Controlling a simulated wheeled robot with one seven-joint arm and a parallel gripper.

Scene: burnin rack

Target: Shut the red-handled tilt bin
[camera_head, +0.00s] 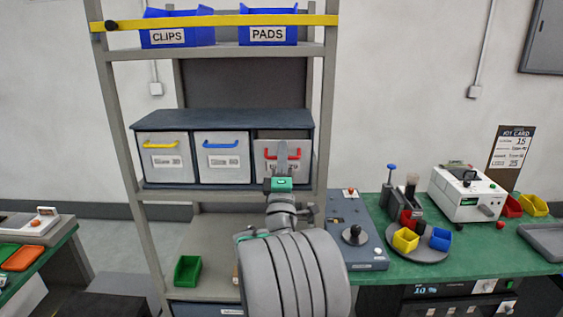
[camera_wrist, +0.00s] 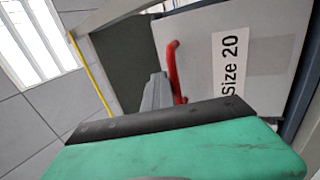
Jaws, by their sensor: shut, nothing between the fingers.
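The red-handled tilt bin (camera_head: 302,163) is the rightmost of three pale bins in a dark cabinet on the rack. Its top edge sits lower than its neighbours', with a dark gap above, so it looks tilted outward. Its red handle (camera_head: 297,156) is partly hidden behind my gripper (camera_head: 282,148). In the wrist view the bin front (camera_wrist: 205,45) bears a "Size 20" label, and the red handle (camera_wrist: 172,68) is right beside my shut fingers (camera_wrist: 157,85). The fingers are empty. I cannot tell whether they touch the handle or bin.
The yellow-handled bin (camera_head: 166,171) and blue-handled bin (camera_head: 223,171) look flush in the cabinet (camera_head: 220,119). A yellow bar (camera_head: 225,21) crosses the rack above, near blue CLIPS and PADS bins. A green bin (camera_head: 187,271) stands below. A green bench (camera_head: 420,270) with equipment is at right.

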